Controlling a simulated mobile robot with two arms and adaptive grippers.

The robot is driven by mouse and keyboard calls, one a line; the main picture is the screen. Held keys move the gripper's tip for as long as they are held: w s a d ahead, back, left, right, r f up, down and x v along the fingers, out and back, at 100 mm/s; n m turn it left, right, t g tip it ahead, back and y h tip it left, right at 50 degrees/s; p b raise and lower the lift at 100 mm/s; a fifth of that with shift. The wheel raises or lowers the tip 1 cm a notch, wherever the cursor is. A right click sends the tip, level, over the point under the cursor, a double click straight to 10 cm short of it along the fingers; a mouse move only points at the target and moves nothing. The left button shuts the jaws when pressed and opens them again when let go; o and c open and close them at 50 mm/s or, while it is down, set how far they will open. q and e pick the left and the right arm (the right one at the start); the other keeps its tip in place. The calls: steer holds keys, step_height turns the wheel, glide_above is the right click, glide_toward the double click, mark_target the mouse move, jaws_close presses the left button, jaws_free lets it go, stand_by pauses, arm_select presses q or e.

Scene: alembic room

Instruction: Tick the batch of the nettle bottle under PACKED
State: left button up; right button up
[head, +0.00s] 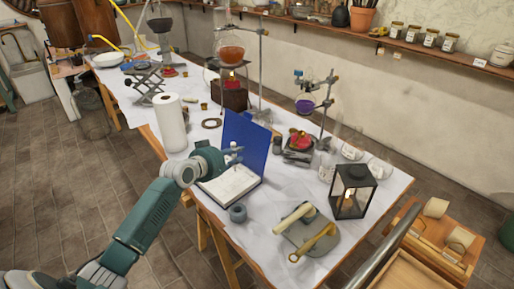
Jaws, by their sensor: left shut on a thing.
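An open book with a blue cover (247,143) stands near the front left edge of the cloth-covered table. Its cover is raised and its white page (230,186) lies flat; any writing or PACKED heading is too small to read. My left gripper (236,153) is in front of the blue cover, above the page. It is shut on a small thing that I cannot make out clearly. I cannot tell whether that thing touches the book. No bottle can be made out as the nettle one. My right gripper is not in view.
A paper roll (171,123) stands left of the book, a small dark round pot (238,213) in front of it. A black lantern (353,191) and a grey board (316,236) with a pale roller are to the right. Glassware on stands is behind. Labelled jars (430,37) line the wall shelf.

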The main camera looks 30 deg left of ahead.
mark_target(235, 168)
arm_select(q)
steer(key=shift+f+b, duration=2.35)
steer(key=shift+f, duration=0.35)
steer(key=shift+s+f, duration=0.1)
steer(key=shift+f, duration=0.2)
steer(key=shift+s+d+p, duration=0.15)
steer(key=shift+s+p, duration=0.25)
steer(key=shift+p, duration=0.05)
steer(key=shift+w+d+p, duration=0.55)
steer(key=shift+d+p, duration=0.15)
stand_by(1.9)
step_height(235, 168, up, 6)
steer(key=p, duration=0.5)
stand_by(0.4)
stand_by(0.3)
